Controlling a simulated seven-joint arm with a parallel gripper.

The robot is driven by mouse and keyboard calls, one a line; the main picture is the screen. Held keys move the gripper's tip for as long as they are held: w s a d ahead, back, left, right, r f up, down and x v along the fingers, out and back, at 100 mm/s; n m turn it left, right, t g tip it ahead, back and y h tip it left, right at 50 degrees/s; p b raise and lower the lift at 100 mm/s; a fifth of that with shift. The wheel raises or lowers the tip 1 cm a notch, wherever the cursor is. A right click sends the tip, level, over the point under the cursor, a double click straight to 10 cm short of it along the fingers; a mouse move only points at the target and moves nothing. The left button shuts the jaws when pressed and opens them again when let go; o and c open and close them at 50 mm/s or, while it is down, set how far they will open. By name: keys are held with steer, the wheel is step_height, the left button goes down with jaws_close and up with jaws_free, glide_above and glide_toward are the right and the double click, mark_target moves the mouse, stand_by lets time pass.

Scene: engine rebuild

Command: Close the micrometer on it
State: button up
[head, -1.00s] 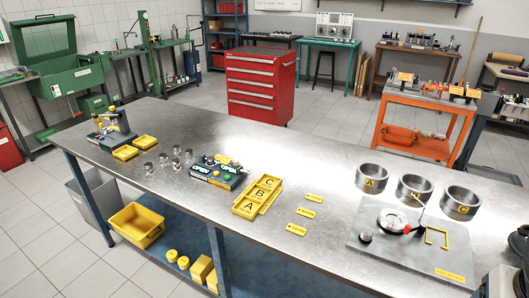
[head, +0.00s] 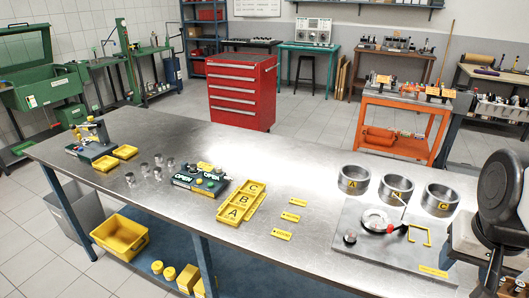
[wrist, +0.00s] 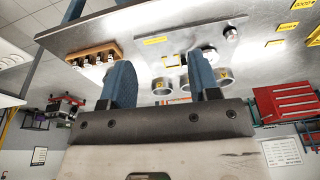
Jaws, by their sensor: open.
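No part is clearly readable as the micrometer. A dark fixture (head: 200,178) with green OPEN labels stands on the bench left of the yellow lettered trays. A second small device (head: 93,143) on a dark base stands farther left. I cannot tell which, if either, is the micrometer, or what it holds. Several small metal cylinders (head: 158,166) stand between the two. My gripper (wrist: 160,62) is open, its blue fingers apart with nothing between them in the wrist view. That view is upside down and shows the bench's right end. My gripper's fingers do not show in the head view.
Rings A (head: 354,178), B (head: 396,189) and C (head: 440,199) stand behind a grey plate (head: 365,255) carrying a dial-like part. Yellow trays (head: 237,207) and tags (head: 290,217) lie mid-bench. The bench (head: 300,160) behind the tags is clear.

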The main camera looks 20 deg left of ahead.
steer(key=w+a+r+m, duration=0.1)
steer(key=w+a+r, duration=0.3)
steer(key=w+a, duration=1.05)
steer(key=w+a+f+g, duration=0.1)
steer(key=w+a, duration=1.1)
steer(key=a, duration=0.3)
steer(key=m+g, duration=0.1)
steer(key=m, duration=0.2)
glide_above(217, 167)
step_height(217, 167, down, 13)
steer(key=shift+w+f, duration=0.1)
steer(key=shift+f, duration=0.1)
steer(key=shift+f, duration=0.1)
steer(key=shift+f, duration=3.85)
